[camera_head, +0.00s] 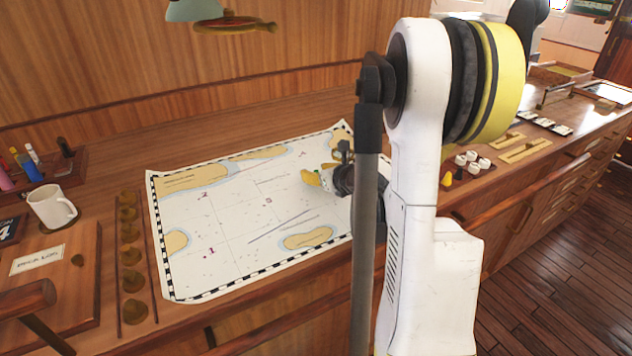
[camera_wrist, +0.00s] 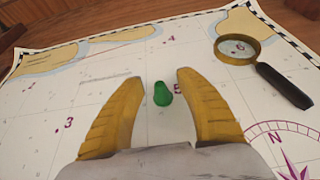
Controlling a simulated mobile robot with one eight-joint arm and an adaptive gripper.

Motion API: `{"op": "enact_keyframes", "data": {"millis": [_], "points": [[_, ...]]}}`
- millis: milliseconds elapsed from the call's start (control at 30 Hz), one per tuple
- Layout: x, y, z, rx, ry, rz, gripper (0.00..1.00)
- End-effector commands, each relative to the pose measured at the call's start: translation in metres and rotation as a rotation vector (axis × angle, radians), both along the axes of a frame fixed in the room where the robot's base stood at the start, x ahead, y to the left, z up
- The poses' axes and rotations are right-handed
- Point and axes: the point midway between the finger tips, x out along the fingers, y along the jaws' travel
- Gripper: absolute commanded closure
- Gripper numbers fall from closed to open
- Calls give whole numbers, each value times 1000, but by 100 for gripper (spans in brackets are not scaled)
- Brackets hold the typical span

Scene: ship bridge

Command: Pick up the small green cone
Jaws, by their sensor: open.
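The small green cone (camera_wrist: 162,94) is on the white sea chart (camera_wrist: 60,100), beside a printed number 5. In the wrist view it lies between the two yellow fingers of my gripper (camera_wrist: 150,98), a little nearer the right one and apart from both. My gripper is open and empty. In the head view my gripper (camera_head: 318,178) is over the right part of the chart (camera_head: 235,215). There only a speck of green (camera_head: 317,170) shows by the fingers, and my arm hides much of that area.
A magnifying glass (camera_wrist: 240,48) with a dark handle lies on the chart right of the fingers. A white mug (camera_head: 50,207) and a pen rack (camera_head: 35,170) stand at the left. Small white pots (camera_head: 472,161) stand right of my arm. The chart's left half is clear.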

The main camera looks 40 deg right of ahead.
Motion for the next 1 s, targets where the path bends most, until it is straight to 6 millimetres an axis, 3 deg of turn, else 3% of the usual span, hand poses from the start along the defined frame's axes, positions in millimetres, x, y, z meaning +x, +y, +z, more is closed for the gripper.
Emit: {"op": "enact_keyframes", "data": {"millis": [200, 333, 767, 1000], "points": [[2, 0, 0, 0, 0, 0, 59], [1, 0, 0, 0, 0, 0, 99], [1, 0, 2, 0, 0, 0, 100], [1, 0, 26, 0, 0, -1, 100]]}}
